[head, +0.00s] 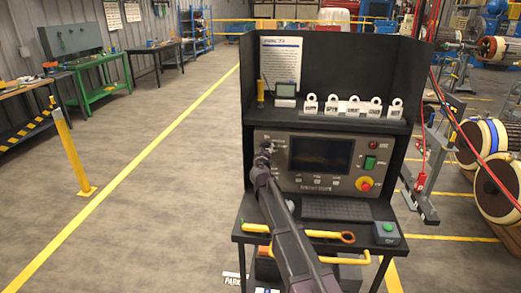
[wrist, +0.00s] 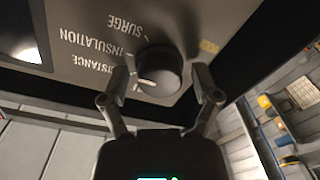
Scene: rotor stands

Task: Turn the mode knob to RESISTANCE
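The mode knob (wrist: 160,73) is a dark round knob on the grey panel, with a white pointer line on its left side. Around it the wrist view shows the labels SURGE, INSULATION and part of RESISTANCE; a further label is mostly hidden behind the left finger. My gripper (wrist: 163,88) is open, one finger on each side of the knob, with gaps visible. In the head view my gripper (head: 265,152) is at the panel's upper left and hides the knob.
The console (head: 320,165) has a dark screen (head: 321,154), a green switch (head: 370,162) and a red emergency button (head: 365,184). A shelf with white tags (head: 355,108) is above.

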